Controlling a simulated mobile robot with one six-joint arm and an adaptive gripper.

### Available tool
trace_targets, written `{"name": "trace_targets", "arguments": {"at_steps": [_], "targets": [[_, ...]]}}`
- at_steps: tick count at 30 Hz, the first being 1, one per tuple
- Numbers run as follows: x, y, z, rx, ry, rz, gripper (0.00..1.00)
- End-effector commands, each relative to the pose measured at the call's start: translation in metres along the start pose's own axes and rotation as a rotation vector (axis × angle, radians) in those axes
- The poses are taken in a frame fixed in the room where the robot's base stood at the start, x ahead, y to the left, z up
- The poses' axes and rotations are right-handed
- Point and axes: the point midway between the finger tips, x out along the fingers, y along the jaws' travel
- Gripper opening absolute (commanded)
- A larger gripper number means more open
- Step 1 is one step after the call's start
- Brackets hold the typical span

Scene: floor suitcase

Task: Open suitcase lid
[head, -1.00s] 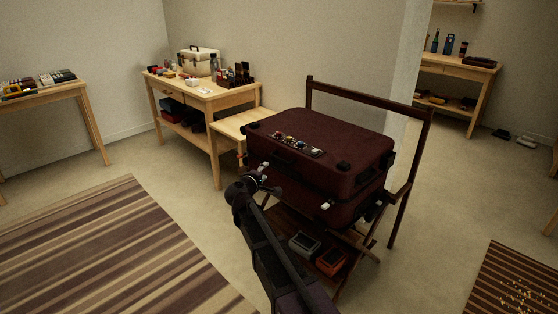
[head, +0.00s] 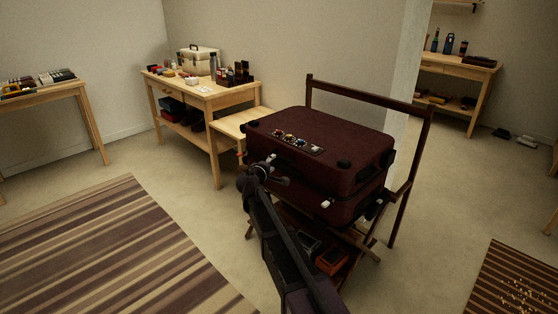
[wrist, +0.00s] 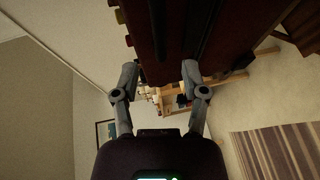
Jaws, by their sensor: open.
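A dark red suitcase (head: 318,147) lies flat on a wooden rack, its lid closed. Small coloured items on a strip (head: 296,141) sit on its top. A pale latch-like piece (head: 327,204) shows at its front right. My gripper (head: 278,172) is at the left part of the suitcase's front side; whether it touches is unclear. In the wrist view my gripper (wrist: 160,82) is open, its two fingers apart with nothing held between them. The dark red suitcase side (wrist: 215,35) fills the top of that view, close to the fingertips.
The dark rack (head: 403,205) has a tall back rail and a lower shelf with an orange-topped box (head: 331,260). A wooden side table (head: 240,122) stands just left of the suitcase. A workbench (head: 215,99) stands behind it. Open floor and a striped rug (head: 110,250) lie left.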

Motion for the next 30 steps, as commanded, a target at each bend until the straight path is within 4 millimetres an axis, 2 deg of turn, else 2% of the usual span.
{"name": "trace_targets", "arguments": {"at_steps": [1,6,13,19,28,29,30], "targets": [[0.011,-0.001,-0.001,0.001,-0.001,0.000,0.57],[0.037,-0.001,-0.001,0.001,-0.002,0.000,0.57],[0.062,-0.001,-0.001,0.000,-0.001,0.000,0.57],[0.071,0.000,0.000,0.000,0.000,0.000,0.57],[0.072,0.000,0.000,0.000,0.000,0.000,0.57],[0.072,0.000,0.000,0.000,0.000,0.000,0.54],[0.072,0.000,0.000,0.000,0.000,0.000,0.42]]}}
